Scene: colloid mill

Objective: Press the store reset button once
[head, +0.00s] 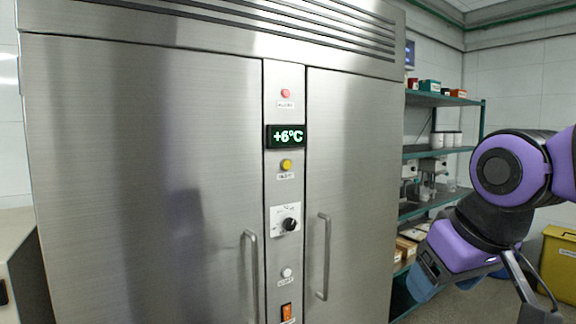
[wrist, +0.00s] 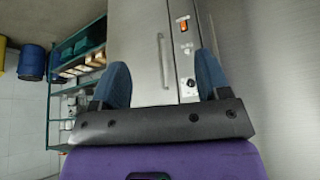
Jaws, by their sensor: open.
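A steel cabinet (head: 150,170) carries a narrow control strip between its two doors. From top to bottom, the strip holds a red button (head: 285,93), a +6°C display (head: 287,136), a yellow button (head: 286,165), a black knob (head: 290,224), a white button (head: 287,272) and an orange switch (head: 286,312). The button labels are too small to read, so I cannot tell which is the store reset. My gripper (head: 428,275) is right of the cabinet, apart from the strip. In the wrist view my gripper (wrist: 163,62) is open and empty, with the orange switch (wrist: 184,26) beyond it.
Two vertical door handles stick out on either side of the strip, a left handle (head: 250,275) and a right handle (head: 324,257). Green shelving (head: 440,99) with boxes and jars stands right of the cabinet. A yellow bin (head: 560,262) is at the far right.

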